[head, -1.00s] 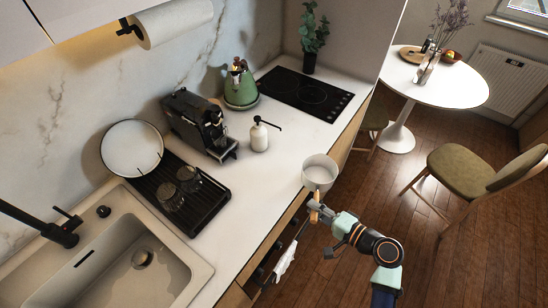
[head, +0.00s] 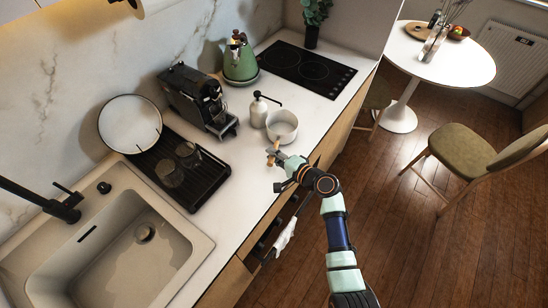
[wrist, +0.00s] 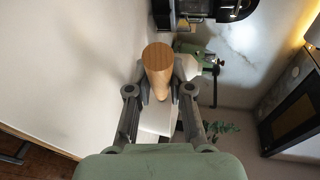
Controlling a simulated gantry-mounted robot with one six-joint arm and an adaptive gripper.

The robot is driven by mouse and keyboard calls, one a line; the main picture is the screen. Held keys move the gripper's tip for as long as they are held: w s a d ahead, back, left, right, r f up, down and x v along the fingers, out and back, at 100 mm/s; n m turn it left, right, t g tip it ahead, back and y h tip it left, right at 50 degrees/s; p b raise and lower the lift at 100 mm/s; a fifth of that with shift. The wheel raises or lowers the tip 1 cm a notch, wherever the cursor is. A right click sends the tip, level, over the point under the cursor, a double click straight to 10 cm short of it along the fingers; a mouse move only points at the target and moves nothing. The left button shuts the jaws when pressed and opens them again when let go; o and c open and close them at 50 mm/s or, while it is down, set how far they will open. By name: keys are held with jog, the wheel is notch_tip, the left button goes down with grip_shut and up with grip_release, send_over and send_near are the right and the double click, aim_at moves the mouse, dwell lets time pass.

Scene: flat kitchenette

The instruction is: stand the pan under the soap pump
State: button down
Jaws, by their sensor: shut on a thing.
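The pan (head: 284,128) is small and white with a wooden handle (wrist: 157,58). My gripper (head: 275,152) is shut on the handle, with a finger on each side of it in the wrist view. The pan is upright near the counter's front edge; I cannot tell if it touches the counter. The soap pump (head: 258,112) is a white bottle with a black spout pointing right. It stands on the counter just left of and behind the pan, and the spout tip is close to the pan's far rim. In the wrist view the pan's body is mostly hidden behind the handle and fingers.
A black coffee machine (head: 199,99) and a green kettle (head: 240,60) stand behind the pump. A black hob (head: 307,68) lies beyond. A drying rack with glasses (head: 196,184) and the sink (head: 122,240) are to the left. The counter (head: 236,153) left of my gripper is clear.

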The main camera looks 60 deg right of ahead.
jog(key=shift+f, duration=0.45)
jog(key=shift+f, duration=0.2)
jog(key=c, duration=1.1)
grip_release()
jog(key=shift+o, duration=0.2)
jog(key=shift+r, duration=0.25)
jog(key=p+v, duration=0.1)
jog(key=v, duration=1.1)
jog(key=shift+p, duration=0.3)
